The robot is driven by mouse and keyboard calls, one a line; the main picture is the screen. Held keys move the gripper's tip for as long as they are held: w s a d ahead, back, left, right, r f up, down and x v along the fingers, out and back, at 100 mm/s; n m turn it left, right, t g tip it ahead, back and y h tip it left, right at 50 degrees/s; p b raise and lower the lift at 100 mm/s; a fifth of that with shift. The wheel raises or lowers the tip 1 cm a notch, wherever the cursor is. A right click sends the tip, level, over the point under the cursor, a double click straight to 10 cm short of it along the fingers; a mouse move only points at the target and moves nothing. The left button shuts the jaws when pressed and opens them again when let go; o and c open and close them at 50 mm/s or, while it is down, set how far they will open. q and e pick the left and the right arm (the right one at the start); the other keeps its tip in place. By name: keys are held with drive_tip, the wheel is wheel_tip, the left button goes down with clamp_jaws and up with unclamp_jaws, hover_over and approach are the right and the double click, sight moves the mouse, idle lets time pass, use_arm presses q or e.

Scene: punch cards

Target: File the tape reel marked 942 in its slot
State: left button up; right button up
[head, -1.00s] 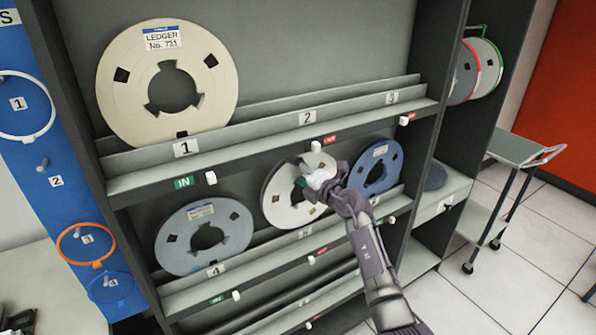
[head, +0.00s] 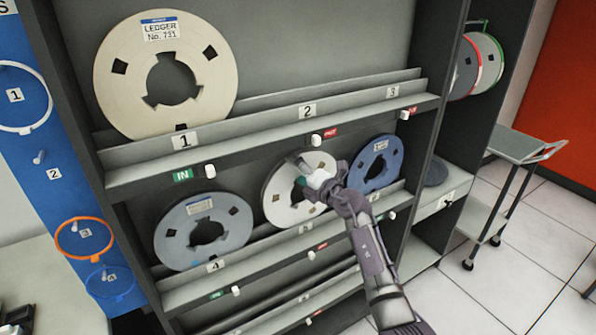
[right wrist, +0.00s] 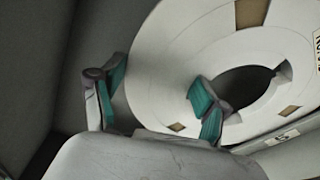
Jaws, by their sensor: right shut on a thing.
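A white tape reel (head: 285,208) stands upright on the lower shelf, behind the tag 5 (head: 305,229). My right gripper (head: 313,178) is shut on its upper right rim. In the right wrist view the same reel (right wrist: 170,50) has one teal finger pad outside its edge and the other at its centre hole; my gripper (right wrist: 158,88) spans the ring. A label is cut off at that view's right edge, so I cannot read 942. My left gripper is not in view.
A cream reel (head: 108,90) marked Ledger No. 731 stands in slot 1; slots 2 and 3 are empty. A grey reel (head: 172,240) in slot 4 and a blue reel (head: 367,180) flank the white reel. A cart (head: 520,147) stands at right. Coloured rings (head: 82,238) hang at left.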

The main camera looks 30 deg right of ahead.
drive_tip(key=shift+r+p, duration=0.2)
drive_tip(key=shift+p, duration=0.2)
drive_tip(key=shift+f+b, duration=0.85)
drive_tip(key=shift+f, duration=0.45)
idle(0.6)
drive_tip(key=o, duration=1.8)
drive_tip(key=shift+f, duration=0.3)
drive_tip(key=shift+c, duration=1.3)
drive_tip(key=shift+r, duration=0.1)
drive_tip(key=shift+s+r, duration=0.1)
